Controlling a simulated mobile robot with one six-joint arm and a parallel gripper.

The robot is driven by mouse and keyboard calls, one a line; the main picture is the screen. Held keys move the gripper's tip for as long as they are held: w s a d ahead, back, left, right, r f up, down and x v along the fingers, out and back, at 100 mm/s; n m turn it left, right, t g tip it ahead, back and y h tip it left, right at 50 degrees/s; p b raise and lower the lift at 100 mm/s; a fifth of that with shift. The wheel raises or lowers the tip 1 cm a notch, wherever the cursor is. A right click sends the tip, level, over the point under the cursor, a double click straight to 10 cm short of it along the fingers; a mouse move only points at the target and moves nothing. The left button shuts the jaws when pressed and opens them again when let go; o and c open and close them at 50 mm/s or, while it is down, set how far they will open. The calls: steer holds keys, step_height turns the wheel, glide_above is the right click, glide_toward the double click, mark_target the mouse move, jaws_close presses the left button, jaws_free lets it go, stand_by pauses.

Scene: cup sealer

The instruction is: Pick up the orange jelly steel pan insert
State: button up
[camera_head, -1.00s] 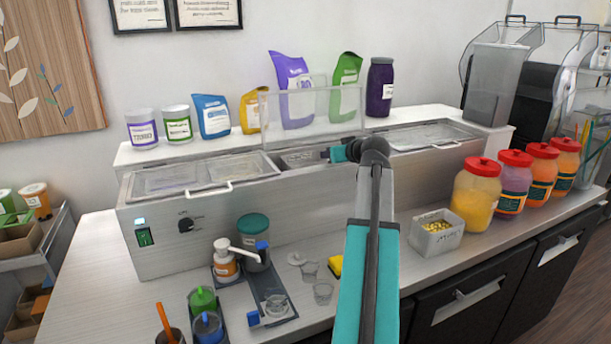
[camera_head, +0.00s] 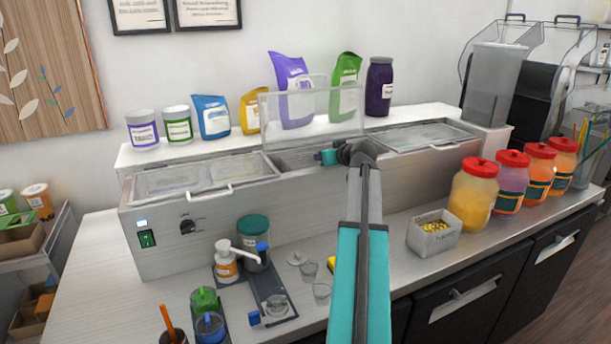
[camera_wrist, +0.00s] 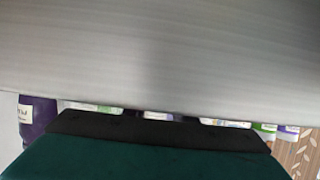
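I cannot make out an orange jelly steel pan insert in either view. The steel cooler (camera_head: 230,215) on the counter has an open middle bay (camera_head: 293,158) with its clear lid (camera_head: 335,103) raised; the bay's contents are mostly hidden. My gripper (camera_head: 326,157) is at this bay, near its front rim, pointing left, with the wrist in front of part of the bay. Its fingers are too small and hidden to tell open from shut. In the wrist view a grey surface fills the top and dark and teal parts of mine fill the bottom.
Closed lidded bays lie left (camera_head: 205,175) and right (camera_head: 425,135) of the open one. Pouches and jars, including a purple jar (camera_head: 379,88), stand on the shelf behind.

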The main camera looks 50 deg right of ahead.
jaws_close()
stand_by(1.5)
